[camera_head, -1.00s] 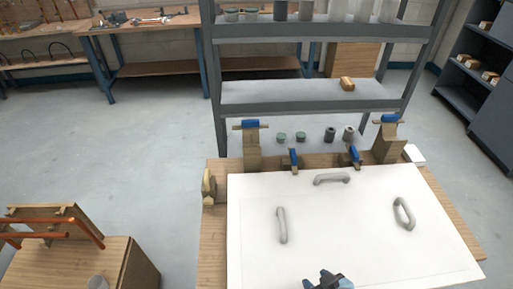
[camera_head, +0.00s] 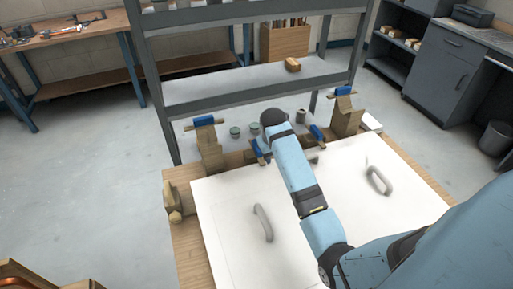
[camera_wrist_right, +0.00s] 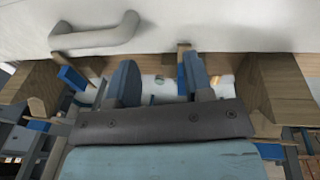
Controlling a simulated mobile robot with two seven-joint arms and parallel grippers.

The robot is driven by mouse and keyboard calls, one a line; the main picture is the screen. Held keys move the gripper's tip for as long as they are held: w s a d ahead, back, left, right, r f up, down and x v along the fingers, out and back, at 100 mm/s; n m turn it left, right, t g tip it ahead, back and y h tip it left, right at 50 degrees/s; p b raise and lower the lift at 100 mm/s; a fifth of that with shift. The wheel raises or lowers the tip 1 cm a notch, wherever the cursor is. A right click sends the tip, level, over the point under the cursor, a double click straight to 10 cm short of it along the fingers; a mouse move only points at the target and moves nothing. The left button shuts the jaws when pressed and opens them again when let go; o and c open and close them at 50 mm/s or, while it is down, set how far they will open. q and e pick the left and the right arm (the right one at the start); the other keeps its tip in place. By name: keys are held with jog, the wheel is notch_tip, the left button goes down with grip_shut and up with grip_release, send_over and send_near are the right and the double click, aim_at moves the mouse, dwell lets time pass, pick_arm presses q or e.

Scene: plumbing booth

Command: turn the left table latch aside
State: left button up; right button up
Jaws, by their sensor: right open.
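The left table latch (camera_head: 258,151), with a blue handle, is at the back edge of the white board (camera_head: 235,220) in the head view. The right table latch (camera_head: 317,133) stands farther right on that edge. My right arm reaches over the board to the back edge; its gripper is hidden in the head view. In the right wrist view my right gripper (camera_wrist_right: 160,72) is open. A blue latch handle (camera_wrist_right: 181,80), which appears to be the left one, shows between its fingers, close to the right-hand finger; contact is unclear. The other latch (camera_wrist_right: 72,78) lies outside the fingers.
Wooden blocks with blue-handled tops (camera_head: 209,145) (camera_head: 346,115) flank the latches. Grey handles (camera_head: 262,222) (camera_head: 378,181) rise from the board. A metal shelf (camera_head: 240,88) stands close behind the table. Open floor (camera_head: 90,185) lies at left.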

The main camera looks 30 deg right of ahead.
notch_tip(320, 180, up, 7)
jog(key=m+g+y, duration=0.1)
jog(key=y, duration=0.1)
send_over(257, 149)
jog(key=w, duration=0.1)
jog(key=f, duration=0.9)
jog(key=d+f, duration=0.1)
jog(key=f, duration=0.3)
jog(key=shift+w+f, duration=0.1)
jog(key=shift+f, duration=0.2)
grip_shut()
